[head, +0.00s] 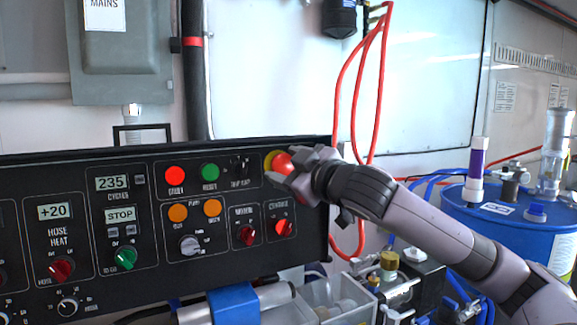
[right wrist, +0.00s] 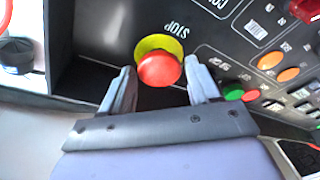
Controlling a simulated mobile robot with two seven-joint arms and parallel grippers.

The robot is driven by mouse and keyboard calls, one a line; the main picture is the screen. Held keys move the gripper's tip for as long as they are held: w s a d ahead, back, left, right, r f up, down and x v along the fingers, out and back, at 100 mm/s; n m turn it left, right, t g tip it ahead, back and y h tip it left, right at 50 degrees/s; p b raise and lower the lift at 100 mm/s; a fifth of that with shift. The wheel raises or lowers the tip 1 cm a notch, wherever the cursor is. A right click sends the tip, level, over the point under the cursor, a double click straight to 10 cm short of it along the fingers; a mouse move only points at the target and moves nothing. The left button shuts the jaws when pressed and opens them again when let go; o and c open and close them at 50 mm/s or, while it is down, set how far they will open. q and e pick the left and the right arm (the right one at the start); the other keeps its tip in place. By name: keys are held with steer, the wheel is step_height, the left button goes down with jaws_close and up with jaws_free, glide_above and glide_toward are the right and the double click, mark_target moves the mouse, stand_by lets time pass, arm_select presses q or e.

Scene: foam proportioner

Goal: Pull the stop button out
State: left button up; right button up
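The stop button is a red mushroom knob (head: 282,163) on a yellow round base, near the top right corner of the black control panel (head: 100,240). In the right wrist view the red knob (right wrist: 159,69) sits in front of its yellow base, beside the printed word STOP. My right gripper (head: 288,172) is at the button in the head view. In the right wrist view its two fingers (right wrist: 160,85) are open, one on each side of the knob, with visible gaps between fingers and knob. My left gripper is not in view.
The panel also carries a red button (head: 175,176), a green button (head: 210,172), orange buttons and red knobs left of the stop button. Red hoses (head: 336,110) hang behind my right arm. A blue drum (head: 520,230) stands at the right.

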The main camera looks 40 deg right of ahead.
jaws_close()
steer(key=shift+s+a, duration=0.1)
steer(key=shift+s, duration=0.3)
steer(key=shift+s+a+r, duration=0.15)
steer(key=shift+s, duration=0.2)
steer(key=shift+o, duration=2)
jaws_free()
steer(key=shift+s, duration=0.1)
